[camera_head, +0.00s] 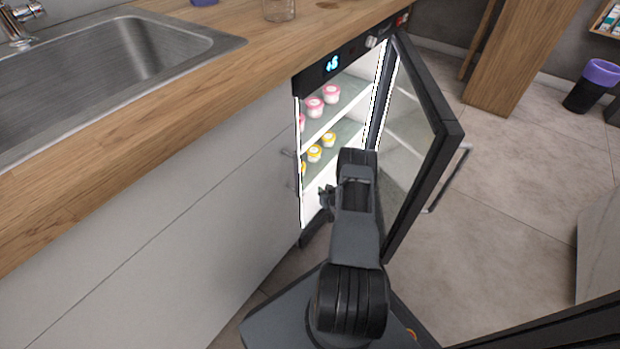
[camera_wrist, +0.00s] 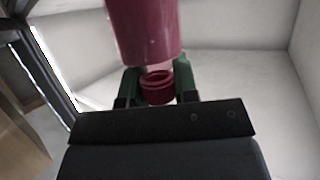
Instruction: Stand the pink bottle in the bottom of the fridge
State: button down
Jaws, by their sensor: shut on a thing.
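The pink bottle (camera_wrist: 143,30) shows in the wrist view at the top centre, with its narrower ringed neck (camera_wrist: 157,88) toward me. My gripper (camera_wrist: 158,84) is shut on it around the neck, one green finger on each side. The fridge (camera_head: 318,120) stands under the counter with its glass door (camera_head: 418,130) swung open. In the head view my arm reaches into the fridge's lower opening, and the bottle is hidden there. The wrist view shows pale inner walls (camera_wrist: 225,75) around the bottle. I cannot tell whether the bottle touches the fridge bottom.
Pink-lidded jars (camera_head: 315,107) stand on the upper shelf and yellow-lidded jars (camera_head: 314,154) on the shelf below. The open door is close on my arm's right. The wooden counter (camera_head: 150,80) with a sink (camera_head: 120,60) is at left.

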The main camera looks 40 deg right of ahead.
jog(key=w+d+b, duration=0.1)
jog(key=w, duration=0.2)
jog(key=w+b, duration=0.2)
jog(key=w, duration=0.1)
jog(key=w+d+f+b, duration=0.1)
jog(key=w, duration=0.3)
jog(key=shift+d+b, duration=0.3)
jog(key=shift+f, duration=0.25)
jog(key=shift+f, duration=0.1)
jog(key=c, duration=0.9)
grip_release()
